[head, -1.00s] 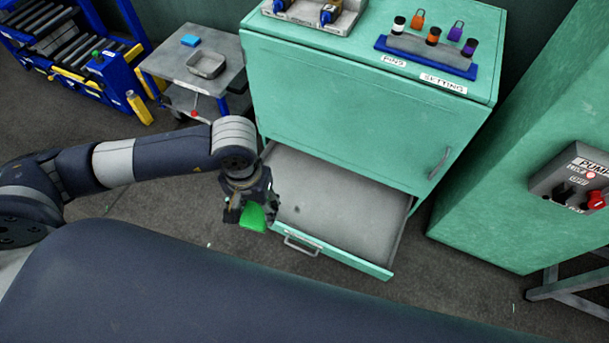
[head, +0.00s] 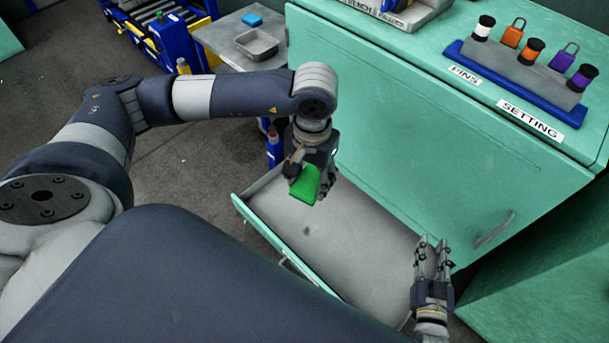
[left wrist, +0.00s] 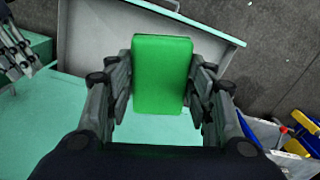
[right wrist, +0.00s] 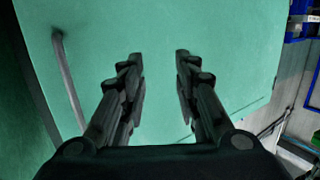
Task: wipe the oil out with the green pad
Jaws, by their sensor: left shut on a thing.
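The green pad (head: 305,184) is held in my left gripper (head: 312,170), above the left part of the open drawer (head: 345,240). In the left wrist view the pad (left wrist: 162,75) sits between the two fingers, which are shut on it. A small dark spot, perhaps oil (head: 306,231), shows on the grey drawer floor, below the pad and apart from it. My right gripper (head: 432,250) is over the right end of the drawer. In the right wrist view its fingers (right wrist: 158,75) are apart with nothing between them.
The green cabinet (head: 430,130) stands behind the drawer, with a door handle (head: 494,230) at right. On its top are a rack of pins (head: 520,72) and labels. A metal cart (head: 225,40) with a tray (head: 257,43) and blue block (head: 252,20) stands at the back left.

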